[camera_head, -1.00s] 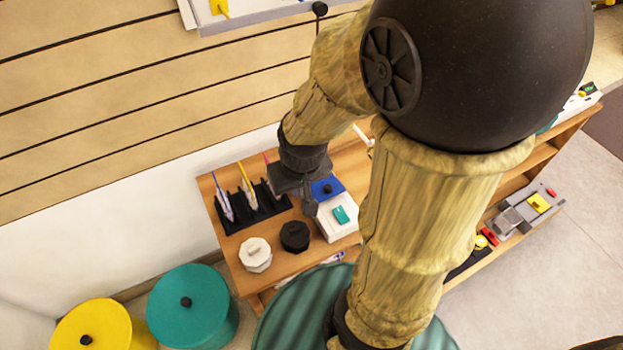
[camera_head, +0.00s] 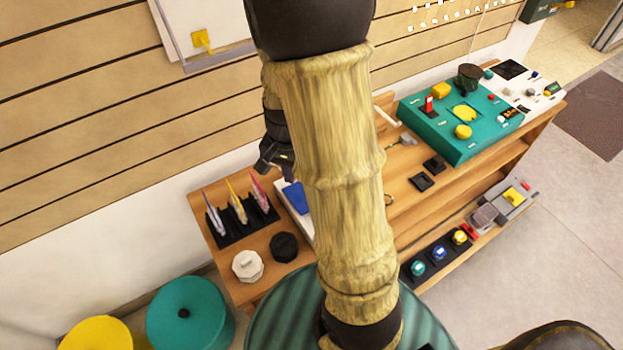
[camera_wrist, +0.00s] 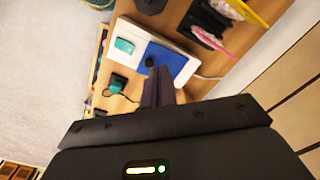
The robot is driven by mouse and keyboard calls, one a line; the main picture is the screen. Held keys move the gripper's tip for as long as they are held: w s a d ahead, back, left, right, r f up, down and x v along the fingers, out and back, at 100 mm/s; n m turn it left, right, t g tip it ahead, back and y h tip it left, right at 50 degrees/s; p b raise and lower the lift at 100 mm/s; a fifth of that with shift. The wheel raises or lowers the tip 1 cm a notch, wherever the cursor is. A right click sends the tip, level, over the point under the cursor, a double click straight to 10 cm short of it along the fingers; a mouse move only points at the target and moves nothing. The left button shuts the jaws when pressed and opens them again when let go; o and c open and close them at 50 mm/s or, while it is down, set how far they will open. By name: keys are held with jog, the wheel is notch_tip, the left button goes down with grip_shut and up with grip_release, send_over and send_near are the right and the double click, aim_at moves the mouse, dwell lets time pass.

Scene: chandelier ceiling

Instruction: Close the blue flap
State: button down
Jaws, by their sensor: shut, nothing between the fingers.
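The blue flap (camera_wrist: 168,58) has a black knob and shows on a white box (camera_wrist: 182,39) in the wrist view. I cannot tell whether the flap lies fully flat. In the head view, part of the blue flap (camera_head: 296,198) shows at the left of my arm, which hides most of the box. My gripper (camera_wrist: 159,72) is shut and empty, its fingers pointing toward the flap in the wrist view and covering part of it. In the head view my gripper (camera_head: 284,172) is above and behind the box, partly hidden by my arm.
A black rack (camera_head: 240,225) with several upright coloured items, a white knob (camera_head: 248,266) and a black knob (camera_head: 284,247) stand left of the box. A teal panel (camera_head: 440,128) sits at the right. The slatted wall rises close behind.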

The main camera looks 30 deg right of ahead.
jog(key=w+d+m+g+p, duration=0.2)
jog(key=w+d+m+p, duration=0.1)
jog(key=d+m, duration=0.3)
jog(key=shift+w+d+r+m+p, duration=0.2)
jog(key=shift+r+m+p, duration=0.15)
jog(key=shift+m+p, duration=0.55)
jog(key=f, duration=0.4)
jog(key=s+f+b, duration=0.1)
jog(key=f, duration=0.4)
jog(key=s+f, duration=0.1)
jog(key=f, duration=0.3)
jog(key=shift+s+f, duration=0.1)
jog(key=shift+f, duration=0.3)
jog(key=shift+s+f+b, duration=0.6)
jog(key=shift+s+f, duration=0.05)
jog(key=shift+f, duration=0.35)
jog(key=shift+r+p, duration=0.85)
jog(key=shift+r, duration=0.05)
